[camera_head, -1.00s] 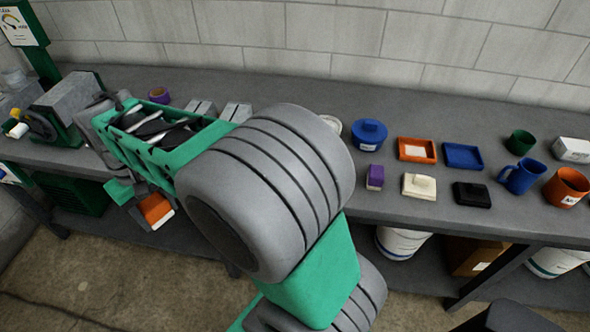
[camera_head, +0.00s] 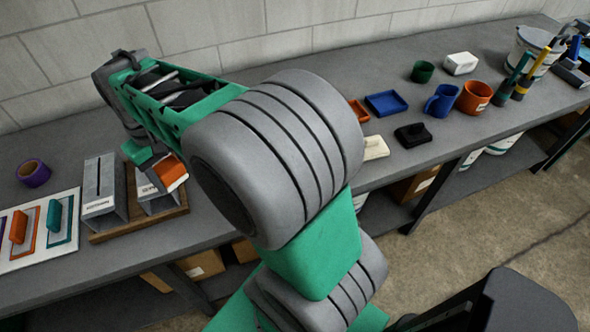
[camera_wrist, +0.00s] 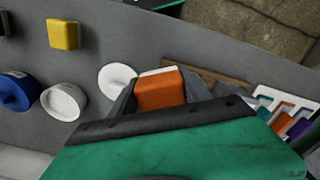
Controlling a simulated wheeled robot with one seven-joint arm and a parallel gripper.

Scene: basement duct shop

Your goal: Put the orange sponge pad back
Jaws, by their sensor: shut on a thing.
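The orange sponge pad (camera_head: 174,172), with a pale face, is held in my gripper (camera_head: 166,171). In the wrist view the pad (camera_wrist: 160,92) sits between the two dark fingers of my gripper (camera_wrist: 163,96), which is shut on it. In the head view the pad appears beside or over the right one of two grey upright holders (camera_head: 104,205) standing on a wooden base (camera_head: 150,220). The right holder (camera_head: 158,203) is partly hidden by the pad and gripper. I cannot tell whether the pad touches it. The holders' labels are too small to read.
A white board (camera_head: 65,245) with coloured-handled tools lies left of the holders, and a purple tape roll (camera_head: 33,173) behind it. Blue tray (camera_head: 386,103), blue mug (camera_head: 441,101) and orange mug (camera_head: 474,97) stand right. A yellow block (camera_wrist: 63,34) shows in the wrist view.

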